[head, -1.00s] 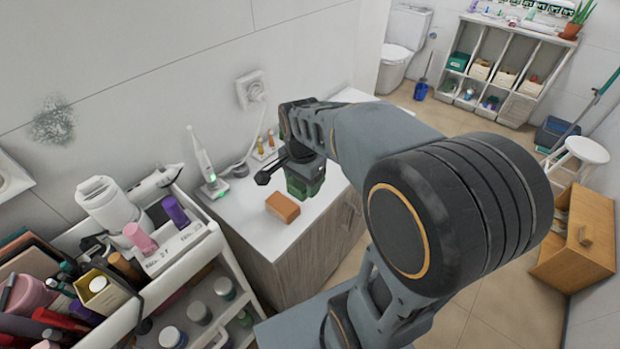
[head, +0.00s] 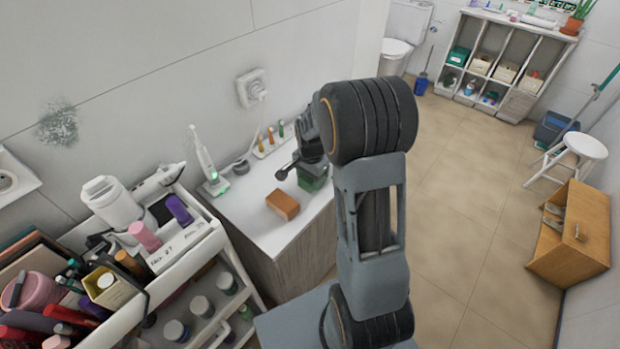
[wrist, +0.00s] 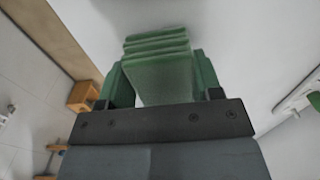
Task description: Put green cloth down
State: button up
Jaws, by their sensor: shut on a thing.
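The green cloth (wrist: 160,72) is a folded, layered bundle between the fingers of my gripper (wrist: 162,88) in the wrist view. My gripper is shut on it. In the head view the green cloth (head: 313,180) shows just under my gripper (head: 310,168), over the white countertop (head: 250,200), to the right of a brown-orange block. My arm partly covers that side. I cannot tell whether the cloth touches the countertop.
The brown-orange block (head: 283,204) lies close by on the counter. An electric toothbrush (head: 204,160) and several small bottles (head: 270,140) stand along the wall. A crowded white cart (head: 185,248) is at left. The counter's front is bare.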

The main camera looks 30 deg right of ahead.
jog(key=shift+f, duration=0.3)
jog(key=o, duration=0.8)
jog(key=shift+o, duration=0.2)
jog(key=shift+r, duration=0.1)
notch_tip(320, 180, up, 11)
jog(key=shift+s+r+b, duration=0.1)
jog(key=shift+b, duration=0.2)
jog(key=s+a+r+n+t, duration=0.2)
jog(key=s+a+n, duration=0.2)
jog(key=s+n, duration=0.2)
jog(key=s+a+r+n+t, duration=0.2)
jog(key=s+a+n, duration=0.2)
jog(key=s+n, duration=0.3)
jog(key=shift+s+a+r, duration=0.2)
jog(key=shift+s+r, duration=0.2)
jog(key=shift+s, duration=0.85)
